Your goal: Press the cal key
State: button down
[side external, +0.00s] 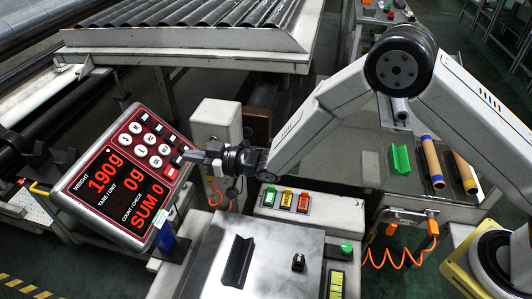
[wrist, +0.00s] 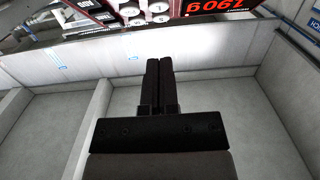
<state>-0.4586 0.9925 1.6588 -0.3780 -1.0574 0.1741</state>
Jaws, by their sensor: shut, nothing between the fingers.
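The scale panel (side external: 125,177) is a red-faced box with a silver rim, tilted, at the left of the side view. Its red displays read 190g, 0g and SUM 0. The key labels are too small to read, so I cannot tell which is the cal key. My gripper (side external: 193,156) is shut and empty, its tips at the panel's right edge by the lower dark keys; contact is unclear. In the wrist view the shut fingers (wrist: 159,85) point toward the panel (wrist: 150,12), which shows upside down at the top.
A grey post (side external: 217,125) stands just behind my gripper. Green, yellow and red buttons (side external: 286,199) sit on a box below my arm. A metal plate (side external: 265,255) with a black V-block (side external: 237,262) lies at the front. A roller conveyor (side external: 200,38) is at the back.

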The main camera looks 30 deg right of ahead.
aim_at(158, 164)
jog(key=shift+w+a+f, duration=0.55)
jog(key=shift+w+a, duration=0.4)
jog(key=shift+w+a+f, duration=0.55)
jog(key=shift+w+a, duration=0.4)
jog(key=shift+w+a+f, duration=0.55)
jog(key=shift+w+a, duration=0.4)
jog(key=shift+f, duration=0.1)
jog(key=shift+w+a+f, duration=0.35)
jog(key=shift+a+f, duration=0.05)
jog(key=shift+f, duration=0.2)
jog(key=shift+s, duration=0.15)
jog(key=shift+s+d+r, duration=0.25)
jog(key=shift+d+r, duration=0.1)
jog(key=shift+r, duration=0.2)
jog(key=shift+s+d+r, duration=0.25)
jog(key=shift+d+r, duration=0.05)
jog(key=shift+r, duration=0.3)
jog(key=shift+s+d+r, duration=0.25)
jog(key=shift+d+r, duration=0.1)
jog(key=shift+r, duration=0.2)
jog(key=v, duration=1)
jog(key=shift+r, duration=0.1)
